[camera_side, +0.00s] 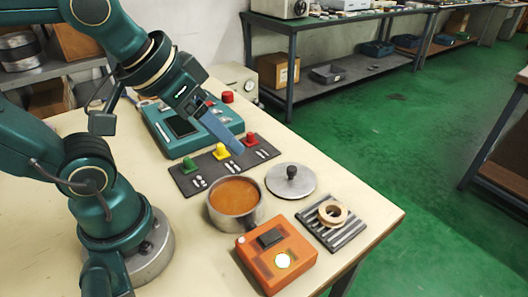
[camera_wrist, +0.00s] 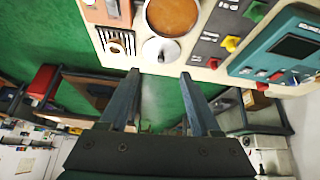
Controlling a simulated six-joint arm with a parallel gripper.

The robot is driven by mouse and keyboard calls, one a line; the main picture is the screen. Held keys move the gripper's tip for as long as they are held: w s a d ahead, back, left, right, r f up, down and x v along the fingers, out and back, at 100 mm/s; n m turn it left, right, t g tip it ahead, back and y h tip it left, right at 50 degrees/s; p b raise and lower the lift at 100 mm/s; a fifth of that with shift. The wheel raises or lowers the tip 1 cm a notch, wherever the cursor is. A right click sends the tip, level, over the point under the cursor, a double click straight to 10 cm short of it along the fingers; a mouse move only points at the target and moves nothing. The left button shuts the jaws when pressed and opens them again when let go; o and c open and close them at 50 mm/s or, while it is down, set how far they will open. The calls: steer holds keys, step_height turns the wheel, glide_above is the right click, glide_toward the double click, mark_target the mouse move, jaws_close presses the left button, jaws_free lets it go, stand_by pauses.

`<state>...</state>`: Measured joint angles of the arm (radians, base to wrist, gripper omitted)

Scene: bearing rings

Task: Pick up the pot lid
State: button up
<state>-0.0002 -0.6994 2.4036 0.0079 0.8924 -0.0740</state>
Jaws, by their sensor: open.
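The pot lid (camera_side: 290,181) is a flat grey metal disc with a dark round knob, lying on the table to the right of the pot (camera_side: 236,203). The pot is metal and filled with something orange-brown. In the wrist view the lid (camera_wrist: 161,50) lies beyond my fingertips, near the top centre, beside the pot (camera_wrist: 172,16). My gripper (camera_wrist: 160,73) is open, its two long blue-grey fingers apart with nothing between them. In the side view my gripper (camera_side: 238,150) is above the dark button panel, up and to the left of the lid, not touching it.
A dark panel (camera_side: 212,172) with green, yellow and red buttons lies behind the pot. A teal device (camera_side: 180,128) stands further back.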

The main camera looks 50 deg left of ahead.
steer(key=w+r+n, duration=0.1)
steer(key=w, duration=0.5)
steer(key=n+g, duration=0.1)
steer(key=g, duration=0.2)
glide_above(292, 168)
steer(key=f, duration=0.8)
steer(key=shift+s+d, duration=0.1)
steer(key=shift+s, duration=0.25)
step_height(292, 168, down, 4)
steer(key=shift+r+g, duration=0.1)
steer(key=shift+g, duration=0.6)
steer(key=shift+w+f, duration=0.15)
steer(key=shift+f, duration=1.2)
steer(key=shift+w+f, duration=0.15)
steer(key=shift+f, duration=1.15)
jaws_close()
